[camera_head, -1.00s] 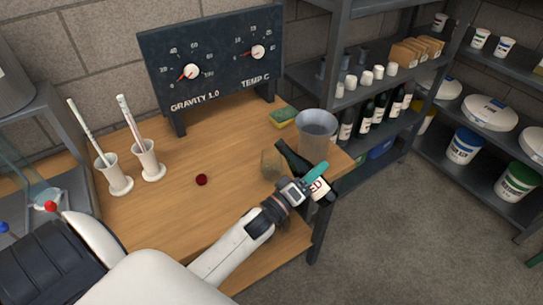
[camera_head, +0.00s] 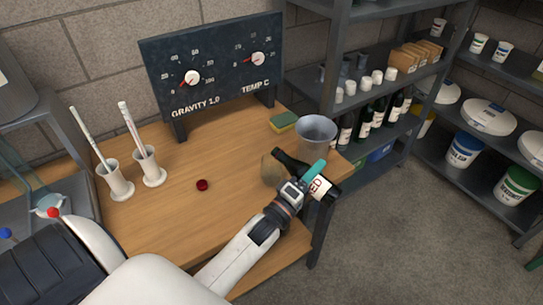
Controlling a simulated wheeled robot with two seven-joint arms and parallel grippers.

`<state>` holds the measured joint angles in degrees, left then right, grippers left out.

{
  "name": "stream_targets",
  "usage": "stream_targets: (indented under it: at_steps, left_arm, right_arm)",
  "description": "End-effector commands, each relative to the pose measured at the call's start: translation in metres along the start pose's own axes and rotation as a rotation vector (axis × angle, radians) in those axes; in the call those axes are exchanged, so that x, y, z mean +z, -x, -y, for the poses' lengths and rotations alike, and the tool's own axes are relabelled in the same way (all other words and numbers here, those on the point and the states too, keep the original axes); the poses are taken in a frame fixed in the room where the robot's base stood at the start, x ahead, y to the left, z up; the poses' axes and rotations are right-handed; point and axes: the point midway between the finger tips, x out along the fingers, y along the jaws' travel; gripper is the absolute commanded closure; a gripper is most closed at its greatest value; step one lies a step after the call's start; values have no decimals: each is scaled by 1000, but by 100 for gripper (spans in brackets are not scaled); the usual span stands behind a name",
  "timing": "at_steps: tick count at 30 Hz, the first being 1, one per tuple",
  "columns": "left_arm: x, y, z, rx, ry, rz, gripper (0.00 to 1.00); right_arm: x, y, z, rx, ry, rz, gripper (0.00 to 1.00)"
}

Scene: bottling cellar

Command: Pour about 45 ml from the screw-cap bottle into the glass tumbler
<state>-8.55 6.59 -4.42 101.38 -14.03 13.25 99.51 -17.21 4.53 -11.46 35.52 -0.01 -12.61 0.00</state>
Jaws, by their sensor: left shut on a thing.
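My left gripper (camera_head: 305,185) is shut on the dark screw-cap bottle (camera_head: 290,162), which has a white label with red letters (camera_head: 322,188). The bottle is tilted well over, its neck pointing to the upper left. The glass tumbler (camera_head: 268,172) stands on the bench just left of the gripper, partly hidden by bottle and gripper. The bottle's mouth is at or above the tumbler's rim; I cannot tell whether they touch. No stream or liquid level can be made out. A small dark red cap (camera_head: 202,185) lies on the bench. My right gripper is not in view.
A grey metal vessel (camera_head: 316,130) stands close behind the bottle. A sponge (camera_head: 283,121) lies by the gauge board (camera_head: 215,70). Two white cylinders with rods (camera_head: 118,183) stand at the left.

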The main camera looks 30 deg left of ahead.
Motion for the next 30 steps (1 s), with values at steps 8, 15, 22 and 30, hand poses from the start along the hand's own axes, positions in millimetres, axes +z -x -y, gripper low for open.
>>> stream_targets:
  at_steps: [8, 15, 22, 30]
  left_arm:
    - [2, -2, 5, -3, 28, 8, 86]
    - [2, -2, 8, -3, 49, 13, 86]
    - [3, -3, 10, -3, 67, 18, 86]
    - [3, -3, 12, -3, 87, 24, 86]
  right_arm:
    - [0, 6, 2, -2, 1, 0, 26]
    - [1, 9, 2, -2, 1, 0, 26]
    - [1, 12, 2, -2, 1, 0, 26]
    - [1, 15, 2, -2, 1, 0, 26]
